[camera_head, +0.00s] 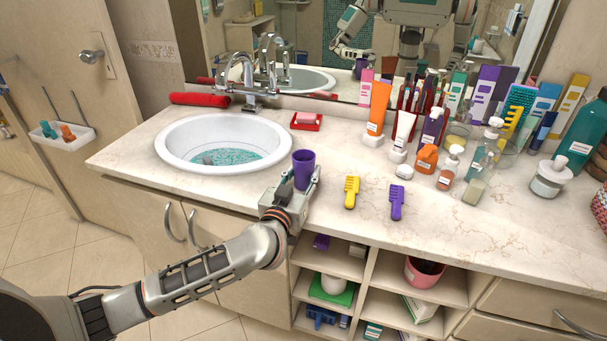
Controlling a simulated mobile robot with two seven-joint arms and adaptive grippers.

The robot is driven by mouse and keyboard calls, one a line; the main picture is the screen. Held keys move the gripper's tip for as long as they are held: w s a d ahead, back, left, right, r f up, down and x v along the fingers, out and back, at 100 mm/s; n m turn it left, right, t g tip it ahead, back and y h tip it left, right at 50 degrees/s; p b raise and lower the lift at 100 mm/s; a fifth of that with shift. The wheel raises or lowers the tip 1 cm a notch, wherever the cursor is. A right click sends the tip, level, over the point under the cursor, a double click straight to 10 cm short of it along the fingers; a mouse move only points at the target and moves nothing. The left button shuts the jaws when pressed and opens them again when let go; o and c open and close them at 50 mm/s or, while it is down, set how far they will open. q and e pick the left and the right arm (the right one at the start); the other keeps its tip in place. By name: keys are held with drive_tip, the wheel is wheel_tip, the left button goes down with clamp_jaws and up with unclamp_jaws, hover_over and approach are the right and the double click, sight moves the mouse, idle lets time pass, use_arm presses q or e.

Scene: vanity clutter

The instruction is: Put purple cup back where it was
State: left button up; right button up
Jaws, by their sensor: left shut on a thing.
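The purple cup (303,170) is upright at the front of the marble counter, just right of the sink. My left gripper (304,184) is shut on the purple cup, with its fingers around the cup's lower part. Whether the cup's base touches the counter is hidden by the gripper. My right gripper is not in this view, apart from body parts reflected in the mirror.
The white sink (170,150) lies left of the cup. A red soap dish (306,125) is behind. Several tubes and bottles crowd the back right. The counter front right is clear.

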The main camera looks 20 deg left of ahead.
use_arm(q)
drive_tip(key=shift+f, duration=0.1)
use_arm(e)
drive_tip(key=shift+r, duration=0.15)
use_arm(q)
drive_tip(key=o, duration=1.1)
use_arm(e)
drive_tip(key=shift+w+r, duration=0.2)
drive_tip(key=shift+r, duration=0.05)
